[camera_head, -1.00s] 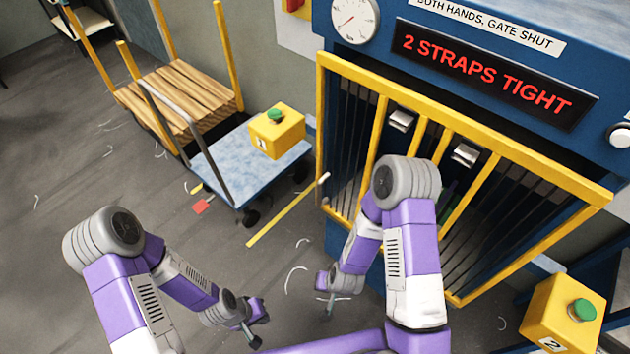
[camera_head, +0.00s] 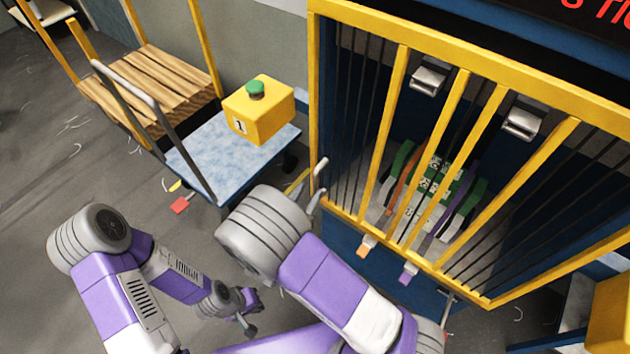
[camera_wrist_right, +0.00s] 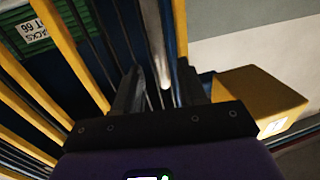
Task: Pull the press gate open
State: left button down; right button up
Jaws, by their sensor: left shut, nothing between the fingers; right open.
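The press gate (camera_head: 400,70) is a yellow frame with yellow and dark bars, standing shut across the blue press. A pale upright handle (camera_head: 320,172) sits at its left edge. My right gripper (camera_wrist_right: 160,85) is open at the gate; in the right wrist view the pale handle (camera_wrist_right: 153,40) runs between its two dark fingers. I cannot tell whether they touch it. In the head view my grey arm joint hides most of this gripper. My left gripper (camera_head: 246,312) is shut and empty, low over the floor, away from the gate.
A yellow box with green button (camera_head: 258,108) sits on a blue cart (camera_head: 205,160) left of the gate. A second yellow box (camera_head: 612,315) is at lower right. Behind the bars lies a bale with coloured straps (camera_head: 430,190). A wooden pallet cart (camera_head: 165,85) stands further back.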

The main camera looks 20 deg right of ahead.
aim_at(314, 184)
jog(key=x, duration=0.5)
jog(key=shift+b, duration=0.4)
grip_shut()
